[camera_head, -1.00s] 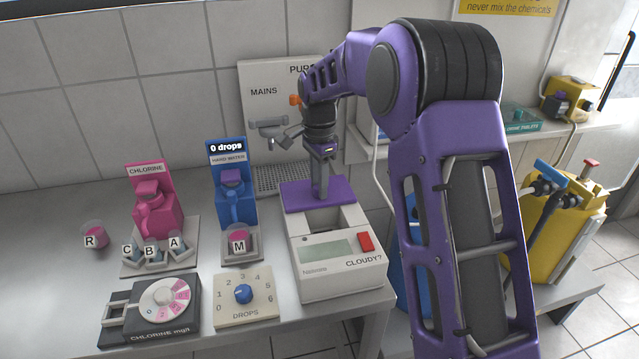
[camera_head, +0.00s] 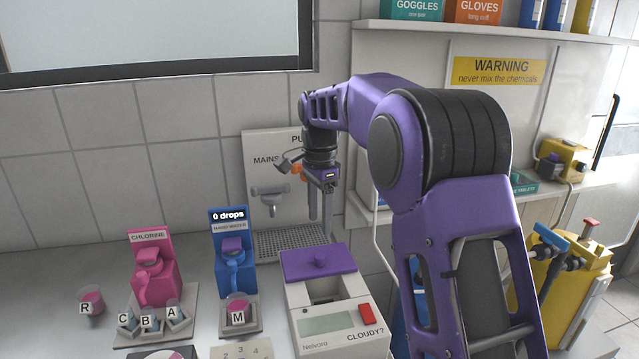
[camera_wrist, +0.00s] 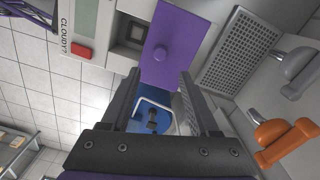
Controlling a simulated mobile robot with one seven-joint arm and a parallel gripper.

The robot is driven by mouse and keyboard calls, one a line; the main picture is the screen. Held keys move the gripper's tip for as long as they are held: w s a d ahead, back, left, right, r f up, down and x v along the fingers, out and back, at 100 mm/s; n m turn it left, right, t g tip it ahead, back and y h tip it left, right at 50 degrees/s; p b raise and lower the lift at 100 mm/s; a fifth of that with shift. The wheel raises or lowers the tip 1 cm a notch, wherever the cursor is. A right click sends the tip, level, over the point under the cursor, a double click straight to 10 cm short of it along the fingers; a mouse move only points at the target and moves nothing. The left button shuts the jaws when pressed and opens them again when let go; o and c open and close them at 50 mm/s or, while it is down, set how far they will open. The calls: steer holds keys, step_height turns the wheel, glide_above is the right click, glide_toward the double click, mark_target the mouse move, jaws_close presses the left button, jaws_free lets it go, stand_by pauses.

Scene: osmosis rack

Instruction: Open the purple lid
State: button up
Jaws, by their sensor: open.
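In front of the lid, a square well in the meter's top shows uncovered.
The blue HARD WATER dispenser (camera_head: 236,270) and a cup marked M (camera_head: 238,305) stand left of the meter. The pink CHLORINE dispenser (camera_head: 155,275) is farther left. A drain grid (camera_head: 275,243) and a MAINS tap (camera_head: 268,200) are behind. A shelf is at the right.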

step_height(320, 180, up, 7)
steer(key=p, duration=0.1)
steer(key=shift+r, duration=0.15)
steer(key=shift+s, duration=0.1)
